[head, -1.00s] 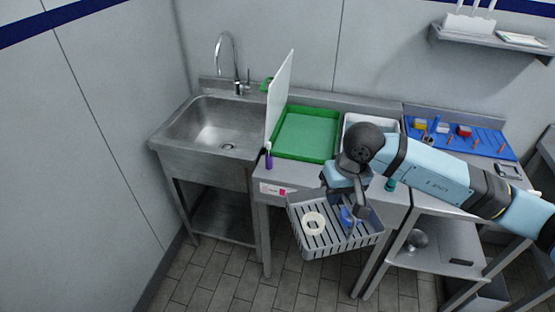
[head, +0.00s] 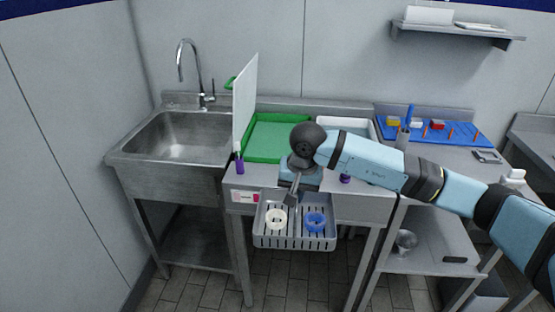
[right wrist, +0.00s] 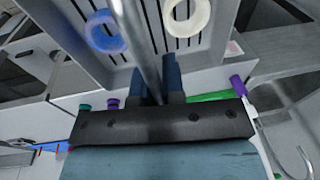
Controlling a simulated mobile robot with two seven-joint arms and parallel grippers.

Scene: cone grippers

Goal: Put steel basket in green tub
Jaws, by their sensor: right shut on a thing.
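The grey steel basket (head: 293,243) hangs in front of the counter's front edge, roughly level in the head view. It holds a white ring (head: 276,219) and a blue ring (head: 314,222). My right gripper (head: 291,197) is shut on the basket's bar-like handle above its middle. In the right wrist view, the bar lies between the fingers (right wrist: 159,85), with the basket's slotted floor (right wrist: 152,18) beyond. The green tub (head: 275,137) sits on the counter behind the basket, its right part hidden by my right arm. My left gripper is out of view.
A white upright board (head: 245,100) stands at the tub's left edge, beside the sink (head: 185,140). A purple bottle (head: 239,163) stands near the counter's front left. A white tray (head: 352,124) is right of the tub, partly behind my arm. A blue board (head: 455,133) lies farther right.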

